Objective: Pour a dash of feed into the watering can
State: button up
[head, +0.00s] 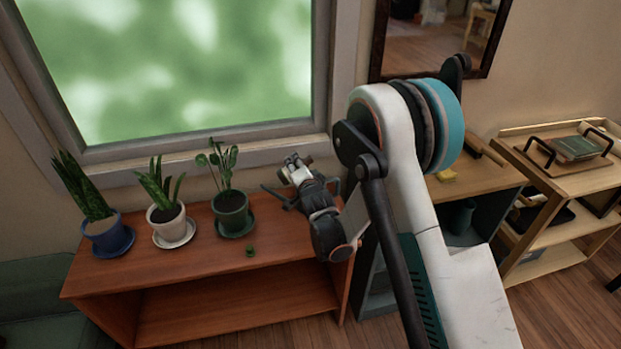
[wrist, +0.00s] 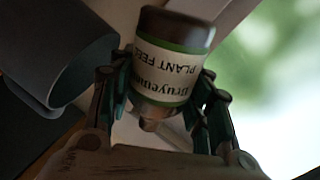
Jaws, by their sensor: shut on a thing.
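My gripper (head: 298,182) is shut on a plant feed bottle (wrist: 172,65), above the right part of the wooden shelf unit. The bottle has a white label with a green band and a dark end, and its lettering reads upside down in the wrist view. A brownish neck shows at its lower end in that view. The bottle also shows in the head view (head: 296,170), small and partly covered by the fingers. A dark grey rounded form (wrist: 62,62) fills the left of the wrist view; I cannot tell whether it is the watering can.
Three potted plants, in blue (head: 107,235), white (head: 170,225) and green (head: 232,212) pots, stand on the wooden shelf unit (head: 190,264). A small green piece (head: 250,250) lies near its front edge. A dark container (head: 460,216) stands in the shelving at right.

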jog(key=shift+n, duration=0.3)
jog(key=n, duration=0.1)
jog(key=r+n+t+h, duration=0.1)
jog(key=shift+w+d+r+n, duration=0.1)
jog(key=shift+d+r+n, duration=0.15)
jog(key=shift+d+n, duration=0.15)
jog(key=shift+a+r+n, duration=0.1)
jog(key=shift+r+n, duration=0.2)
jog(key=shift+n, duration=0.2)
jog(key=shift+a+r+n+t, duration=0.3)
jog(key=shift+a+r+n, duration=0.1)
jog(key=shift+n, duration=0.3)
jog(key=shift+s+r, duration=0.1)
jog(key=shift+s, duration=0.1)
jog(key=shift+s+a+f+n+t+h, duration=0.15)
jog(key=shift+a+f+n+t, duration=0.1)
jog(key=shift+n, duration=0.3)
jog(key=shift+a+f+n+t+h, duration=0.15)
jog(key=shift+a+n, duration=0.1)
jog(key=shift+n, duration=0.3)
jog(key=shift+s+a+f+n+t, duration=0.15)
jog(key=shift+a+n+t, duration=0.15)
jog(key=shift+n, duration=0.5)
jog(key=shift+s+a+f+n+t, duration=0.1)
jog(key=shift+s+a+n+t, duration=0.2)
jog(key=shift+n, duration=0.5)
jog(key=shift+w+r+p, duration=0.1)
jog(key=shift+r+p, duration=1)
jog(key=shift+r, duration=1.5)
